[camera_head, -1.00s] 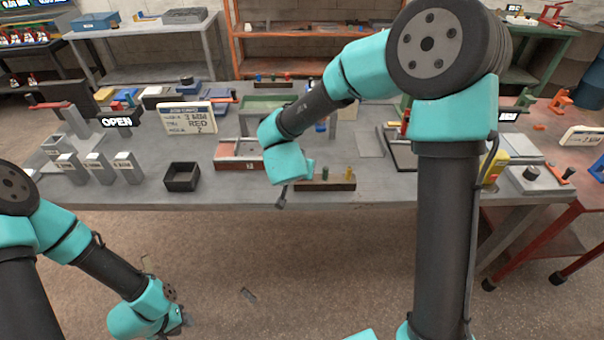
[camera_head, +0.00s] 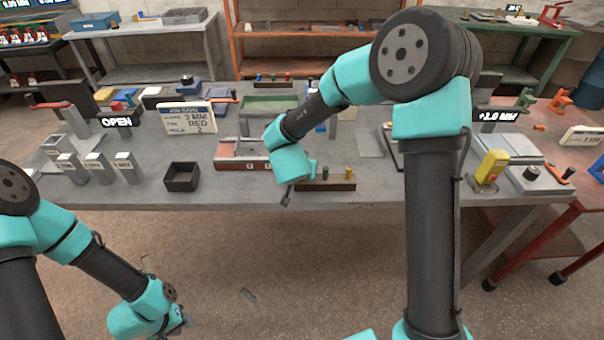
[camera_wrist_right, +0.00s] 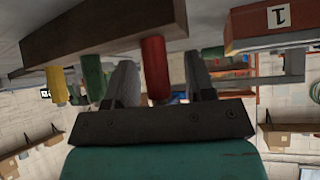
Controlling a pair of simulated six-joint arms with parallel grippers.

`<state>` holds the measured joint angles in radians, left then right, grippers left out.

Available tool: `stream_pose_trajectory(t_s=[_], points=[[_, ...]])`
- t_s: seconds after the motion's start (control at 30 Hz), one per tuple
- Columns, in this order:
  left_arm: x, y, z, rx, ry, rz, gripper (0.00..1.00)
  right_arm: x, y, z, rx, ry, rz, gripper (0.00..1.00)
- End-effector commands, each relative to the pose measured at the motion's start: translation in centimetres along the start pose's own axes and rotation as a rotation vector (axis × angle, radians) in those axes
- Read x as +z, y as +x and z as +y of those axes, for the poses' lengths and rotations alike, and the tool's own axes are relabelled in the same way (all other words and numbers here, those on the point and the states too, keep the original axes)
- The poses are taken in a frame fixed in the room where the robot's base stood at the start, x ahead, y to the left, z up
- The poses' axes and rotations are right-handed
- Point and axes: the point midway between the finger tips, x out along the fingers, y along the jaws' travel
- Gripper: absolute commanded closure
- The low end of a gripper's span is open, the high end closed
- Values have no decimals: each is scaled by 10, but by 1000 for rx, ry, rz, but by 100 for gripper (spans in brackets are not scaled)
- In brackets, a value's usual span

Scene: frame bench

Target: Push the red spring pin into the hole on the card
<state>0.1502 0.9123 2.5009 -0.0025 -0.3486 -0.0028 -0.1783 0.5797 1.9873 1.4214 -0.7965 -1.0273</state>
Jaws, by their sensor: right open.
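The card (camera_head: 187,117) stands at the table's left middle; it reads 3 MM, RED and hole 2. A low block with a red top (camera_head: 240,150) and numbered front lies right of it; its holes are too small to make out. A wooden rack (camera_head: 335,186) holds a green pin (camera_head: 325,172) and a yellow pin (camera_head: 348,172). The red pin (camera_wrist_right: 154,65) stands in the rack (camera_wrist_right: 100,30) in the right wrist view. My right gripper (camera_wrist_right: 160,82) is open, its fingers either side of the red pin with gaps. My left gripper (camera_head: 182,320) hangs low, before the table.
A black open box (camera_head: 182,177) sits near the front edge. Several grey blocks (camera_head: 96,165) stand at the left. A yellow device (camera_head: 490,170) and a display (camera_head: 497,115) stand at the right. A green tray (camera_head: 270,103) lies farther back.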

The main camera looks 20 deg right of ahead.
Motion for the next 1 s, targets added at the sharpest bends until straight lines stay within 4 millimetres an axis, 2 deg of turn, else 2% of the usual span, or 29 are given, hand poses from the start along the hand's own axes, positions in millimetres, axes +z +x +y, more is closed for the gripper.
stream_pose_trajectory(t_s=[0.17, 0.67, 1.0], points=[[0, 0, 0, 0, 0, 0, 64, 0, 0, 0, 0, 0, 0, 51], [0, 0, 0, 0, 0, 0, 64, 0, 0, 0, 0, 0, 0, 98], [0, 0, 0, 0, 0, 0, 64, -1, -1, 0, 0, 0, 0, 100]])
